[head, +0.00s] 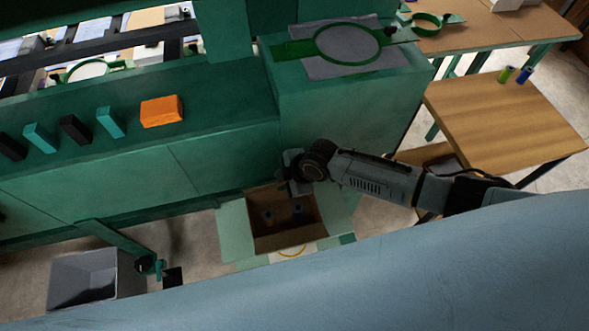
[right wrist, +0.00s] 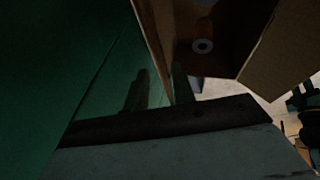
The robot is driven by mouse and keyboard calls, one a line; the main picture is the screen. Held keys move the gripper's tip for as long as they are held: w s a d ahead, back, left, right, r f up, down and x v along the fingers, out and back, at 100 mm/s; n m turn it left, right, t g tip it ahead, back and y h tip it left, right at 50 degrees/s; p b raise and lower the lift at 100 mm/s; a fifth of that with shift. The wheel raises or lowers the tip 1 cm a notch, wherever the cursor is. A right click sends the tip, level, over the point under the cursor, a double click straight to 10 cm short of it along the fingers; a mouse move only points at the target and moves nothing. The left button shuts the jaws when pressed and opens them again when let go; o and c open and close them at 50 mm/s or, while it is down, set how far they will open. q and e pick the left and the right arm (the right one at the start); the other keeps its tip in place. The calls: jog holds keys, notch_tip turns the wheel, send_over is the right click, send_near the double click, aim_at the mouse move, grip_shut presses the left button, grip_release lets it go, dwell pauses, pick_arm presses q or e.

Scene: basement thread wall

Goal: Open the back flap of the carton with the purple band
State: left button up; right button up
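An open carton (head: 262,235) stands on the floor against the green machine, with small spools in its brown inside. Its pale green left flap (head: 235,233) and right flap (head: 338,212) are spread outward, and a pale front flap (head: 293,250) lies out toward me. I cannot make out a purple band or clearly see the back flap. My right gripper (head: 288,172) is at the carton's back edge and partly hides it. In the right wrist view its two fingers (right wrist: 158,90) are apart beside the carton wall (right wrist: 151,45); contact is unclear. My left gripper is out of view.
The green machine (head: 225,150) rises close behind the carton. A grey bin (head: 85,277) stands on the floor at the left, near a green bracket (head: 148,265). A wooden table (head: 505,115) stands at the right. An orange block (head: 161,111) lies on the machine's ledge.

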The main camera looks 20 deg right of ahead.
jog(key=p+v, duration=0.1)
jog(key=v, duration=0.7)
jog(key=shift+s, duration=0.1)
